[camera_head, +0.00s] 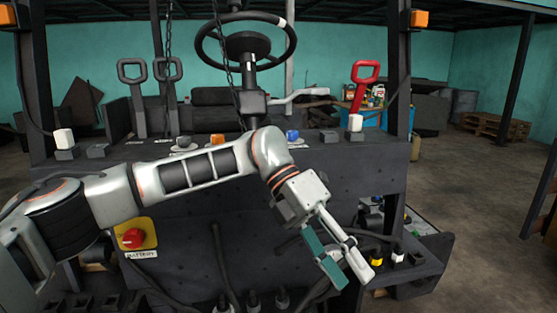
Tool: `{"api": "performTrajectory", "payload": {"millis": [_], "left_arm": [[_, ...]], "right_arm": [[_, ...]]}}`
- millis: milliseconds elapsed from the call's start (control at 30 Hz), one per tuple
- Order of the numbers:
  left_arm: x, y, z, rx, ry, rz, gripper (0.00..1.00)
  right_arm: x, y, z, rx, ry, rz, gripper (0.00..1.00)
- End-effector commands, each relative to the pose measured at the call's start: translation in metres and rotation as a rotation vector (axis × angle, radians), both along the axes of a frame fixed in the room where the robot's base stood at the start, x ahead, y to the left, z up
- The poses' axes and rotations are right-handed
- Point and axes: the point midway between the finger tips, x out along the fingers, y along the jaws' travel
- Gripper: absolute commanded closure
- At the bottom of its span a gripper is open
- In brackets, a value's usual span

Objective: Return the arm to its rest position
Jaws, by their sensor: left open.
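My left arm comes in from the left and stretches across the front of the forklift's dark panel (330,190). My left gripper (352,277) points down and to the right, in front of the lower panel. Its two fingers, one teal-faced and one pale, are apart with nothing seen between them. Cables and a pale fitting show close behind the fingers; I cannot tell if they touch. My right gripper is not in view.
A red battery knob (133,238) on a yellow plate sits beneath my arm. A steering wheel (245,40), a red-handled lever (364,85) and several coloured knobs stand above the panel. Connectors (397,256) sit at lower right. Floor at the right is open, with a pallet (495,125) behind.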

Motion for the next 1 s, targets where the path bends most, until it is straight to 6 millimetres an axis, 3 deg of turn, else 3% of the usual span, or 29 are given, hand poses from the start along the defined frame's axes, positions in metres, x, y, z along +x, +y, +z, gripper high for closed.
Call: {"api": "performTrajectory", "payload": {"millis": [100,233,367,500,633,767,867,1000], "left_arm": [[-0.025,-0.033,-0.012,-0.177,0.127,0.017,0.57],[-0.041,-0.06,-0.011,-0.363,0.264,0.08,0.57],[-0.045,-0.077,-0.003,-0.536,0.411,0.181,0.57],[-0.035,-0.083,0.004,-0.701,0.574,0.328,0.57],[-0.013,-0.075,0.004,-0.83,0.728,0.497,0.57],[0.017,-0.055,-0.01,-0.933,0.884,0.693,0.57],[0.041,-0.033,-0.031,-0.995,0.999,0.86,0.57],[0.071,0.009,-0.078,-1.046,1.157,1.112,0.57]], "right_arm": [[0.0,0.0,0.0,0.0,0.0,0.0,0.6],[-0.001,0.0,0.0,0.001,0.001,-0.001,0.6],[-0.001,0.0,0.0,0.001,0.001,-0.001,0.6],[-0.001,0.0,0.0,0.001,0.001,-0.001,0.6],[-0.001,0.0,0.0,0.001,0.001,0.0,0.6],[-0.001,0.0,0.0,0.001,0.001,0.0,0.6],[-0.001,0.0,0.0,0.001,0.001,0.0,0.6],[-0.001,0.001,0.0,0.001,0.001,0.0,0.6]]}}
